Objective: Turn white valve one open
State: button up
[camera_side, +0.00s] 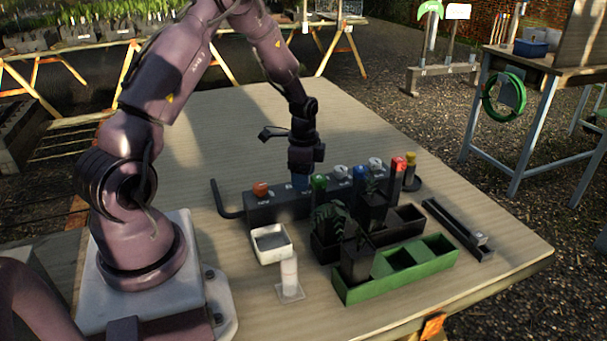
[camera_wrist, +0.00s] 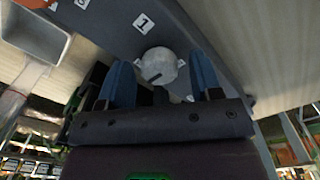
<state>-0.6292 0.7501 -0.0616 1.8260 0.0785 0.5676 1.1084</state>
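White valve one (camera_wrist: 158,64) is a round white knob with a dark mark on its face, on the dark valve block (camera_wrist: 205,45) beside a label reading 1. In the wrist view it shows between the two blue fingers of my gripper (camera_wrist: 161,66). The fingers are apart, with a gap on each side of the knob, and hold nothing. In the side view my gripper (camera_side: 301,181) points down at the valve block (camera_side: 262,208), between the orange knob and the green top. It hides the white knob there. I cannot tell the exact height of the fingertips over it.
An orange knob (camera_side: 261,188) is left of my gripper; a green top (camera_side: 319,183) is close on its right. White knobs (camera_side: 341,171) (camera_side: 375,163) and blue, red and yellow tops stand further right. In front are a white tray (camera_side: 287,252), dark pots and a green planter (camera_side: 398,285).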

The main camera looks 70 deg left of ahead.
jog(key=c, duration=0.8)
jog(key=shift+n, duration=0.4)
jog(key=n, duration=0.3)
jog(key=shift+n, duration=0.3)
jog(key=n, duration=0.4)
jog(key=shift+n, duration=0.3)
jog(key=n, duration=0.4)
jog(key=shift+a, duration=0.1)
jog(key=shift+r+n, duration=0.1)
jog(key=shift+n, duration=2.4)
jog(key=o, duration=0.9)
